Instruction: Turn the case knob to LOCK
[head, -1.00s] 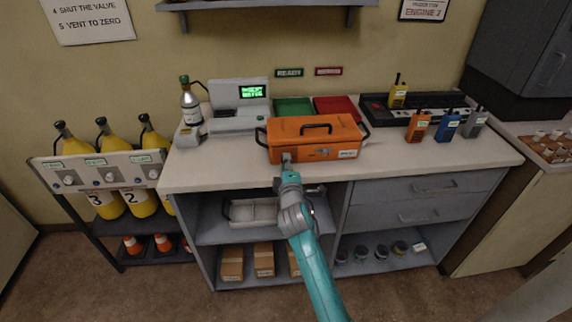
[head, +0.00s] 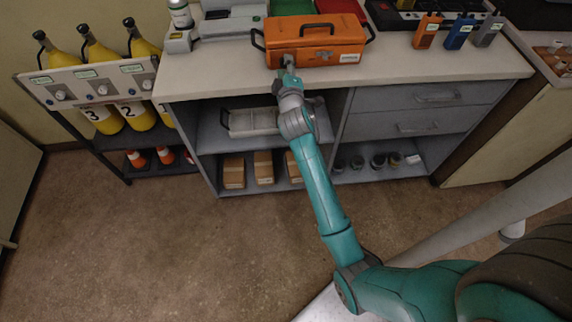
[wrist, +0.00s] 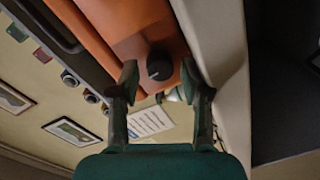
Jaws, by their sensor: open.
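The orange case (head: 335,50) with black handles sits on the counter in the head view, its front near the counter's edge. My gripper (head: 288,63) is at the left part of the case's front and hides the knob there. In the wrist view, the dark round knob (wrist: 159,66) stands out from the orange case (wrist: 130,25), with a light mark on its face. My gripper (wrist: 160,78) is open, one fingertip on each side of the knob with gaps showing. I cannot read the LOCK mark or tell the knob's setting.
The pale counter (head: 430,71) lies under the case. Orange, blue and grey radios (head: 459,32) stand to the right. A grey tray (head: 253,122) is on the shelf below, near my arm. Yellow cylinders (head: 102,53) stand in a rack at left. The floor at left is clear.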

